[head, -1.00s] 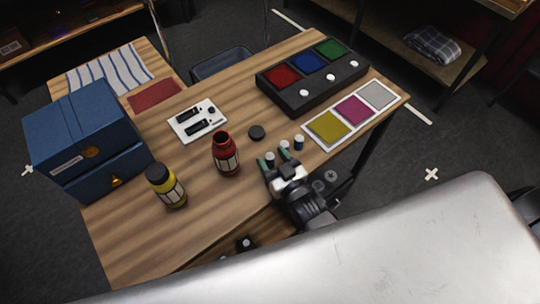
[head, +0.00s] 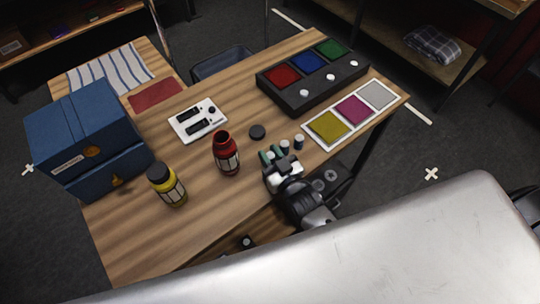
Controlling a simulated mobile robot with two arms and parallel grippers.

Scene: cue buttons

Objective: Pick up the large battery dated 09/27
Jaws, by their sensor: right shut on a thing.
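My right gripper (head: 271,155) is at the table's near edge, left of two small upright batteries. One standing battery (head: 285,146) is close beside the fingers, and another battery (head: 299,142) stands a little further right. Both have dark bodies and pale tops or bands. The dates are too small to read, and I cannot tell which date the held one bears. My left gripper is not in view.
A yellow bottle (head: 167,185), blue box (head: 88,140) and white battery holder (head: 198,120) are further left. A colour-pad tray (head: 305,145) and dark button box (head: 312,78) are right.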

